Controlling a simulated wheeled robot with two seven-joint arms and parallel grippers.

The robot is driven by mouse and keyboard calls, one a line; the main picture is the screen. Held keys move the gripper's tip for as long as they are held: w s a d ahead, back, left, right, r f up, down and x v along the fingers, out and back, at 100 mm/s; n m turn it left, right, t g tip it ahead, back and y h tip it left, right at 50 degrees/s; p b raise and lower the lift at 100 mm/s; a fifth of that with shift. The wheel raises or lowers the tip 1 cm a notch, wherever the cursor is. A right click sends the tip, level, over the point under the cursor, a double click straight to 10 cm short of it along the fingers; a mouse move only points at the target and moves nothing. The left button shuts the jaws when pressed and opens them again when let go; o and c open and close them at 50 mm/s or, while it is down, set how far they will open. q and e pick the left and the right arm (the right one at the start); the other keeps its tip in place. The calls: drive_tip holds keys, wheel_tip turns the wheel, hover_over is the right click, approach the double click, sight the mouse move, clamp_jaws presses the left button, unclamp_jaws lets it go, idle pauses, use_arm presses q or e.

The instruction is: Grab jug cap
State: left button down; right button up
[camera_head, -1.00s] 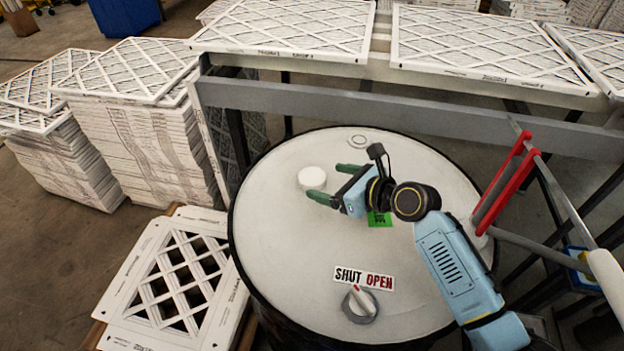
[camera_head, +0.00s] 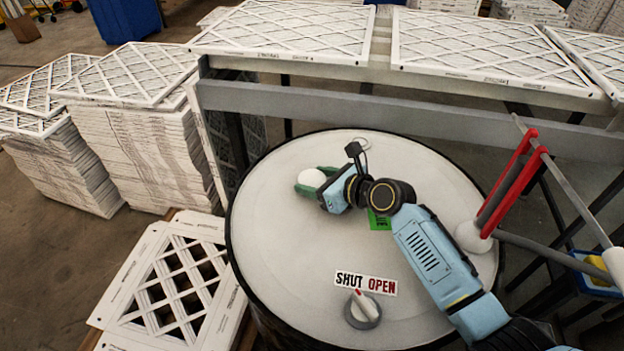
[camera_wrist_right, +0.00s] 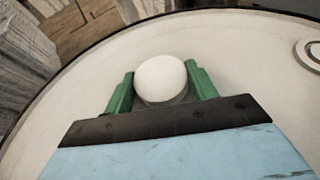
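The white round jug cap (camera_head: 312,178) is on the pale drum top (camera_head: 290,240), toward its far left side. My right gripper (camera_head: 309,181) has its green fingers on both sides of the cap. In the right wrist view the cap (camera_wrist_right: 161,79) sits between the two fingertips (camera_wrist_right: 160,86). The fingers stand apart, with the left one close to the cap and the right one close to or touching its edge. I cannot tell whether they press on it. My left gripper is not in view.
A dial (camera_head: 362,309) and a SHUT/OPEN label (camera_head: 365,283) are near the drum's front. A green tag (camera_head: 379,221) lies under my arm. A red-handled rack (camera_head: 513,183) stands at right. Stacked filters (camera_head: 150,150) and a grey rail (camera_head: 400,112) border the drum.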

drive_tip(key=shift+c, duration=1)
